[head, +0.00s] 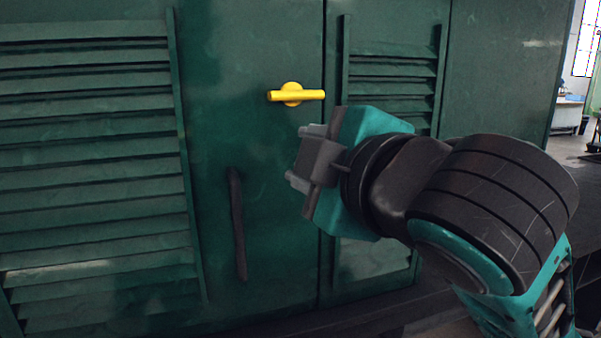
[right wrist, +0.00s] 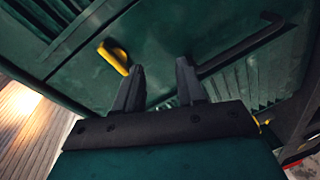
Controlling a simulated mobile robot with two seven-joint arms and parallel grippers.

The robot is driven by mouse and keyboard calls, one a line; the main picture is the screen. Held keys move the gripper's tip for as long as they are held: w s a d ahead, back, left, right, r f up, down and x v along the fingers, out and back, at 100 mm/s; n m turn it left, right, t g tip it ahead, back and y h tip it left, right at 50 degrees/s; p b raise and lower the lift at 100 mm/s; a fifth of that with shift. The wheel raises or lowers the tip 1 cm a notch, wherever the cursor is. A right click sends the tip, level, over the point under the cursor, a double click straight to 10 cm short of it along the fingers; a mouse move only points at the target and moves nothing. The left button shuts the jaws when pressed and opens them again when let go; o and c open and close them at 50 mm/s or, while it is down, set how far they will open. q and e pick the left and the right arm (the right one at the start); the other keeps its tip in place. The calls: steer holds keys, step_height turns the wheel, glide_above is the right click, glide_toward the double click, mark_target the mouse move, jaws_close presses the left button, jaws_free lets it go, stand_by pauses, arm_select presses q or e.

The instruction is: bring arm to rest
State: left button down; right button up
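My right arm reaches in from the right in the head view, in front of a dark green cabinet. My right gripper (head: 304,157) is open, its two fingers apart with nothing between them. It is just below the yellow handle (head: 296,95), which lies level on a green door (head: 225,140). In the right wrist view the open fingers (right wrist: 159,78) point at the green panel. The yellow handle (right wrist: 113,57) shows there beside the left fingertip, and I see no grip on it. My left gripper is in neither view.
A dark upright bar handle (head: 237,225) is on the door, lower left of my gripper. Louvred panels (head: 95,160) flank it. Another yellow piece (right wrist: 264,122) shows at right in the wrist view. A bright room (head: 575,110) opens at the far right.

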steer(key=w+d+f+m+g, duration=0.1)
steer(key=w+d+f+m, duration=0.15)
steer(key=f, duration=0.65)
steer(key=w+d+f+m+h+p, duration=0.15)
steer(key=f+m, duration=0.25)
steer(key=f, duration=0.4)
steer(key=w+d+f+m+g, duration=0.1)
steer(key=w+d+f+m, duration=0.15)
steer(key=f, duration=0.65)
steer(key=s+d+f+m+g+h, duration=0.1)
steer(key=s+d+f+m, duration=0.2)
steer(key=s+f, duration=0.6)
steer(key=s+d+f+m+g+h, duration=0.1)
steer(key=s+d+f, duration=0.6)
steer(key=f, duration=0.8)
steer(key=s+m+h, duration=0.1)
steer(key=m, duration=0.1)
steer(key=shift+s+m+p, duration=0.35)
steer(key=shift+s+m, duration=0.05)
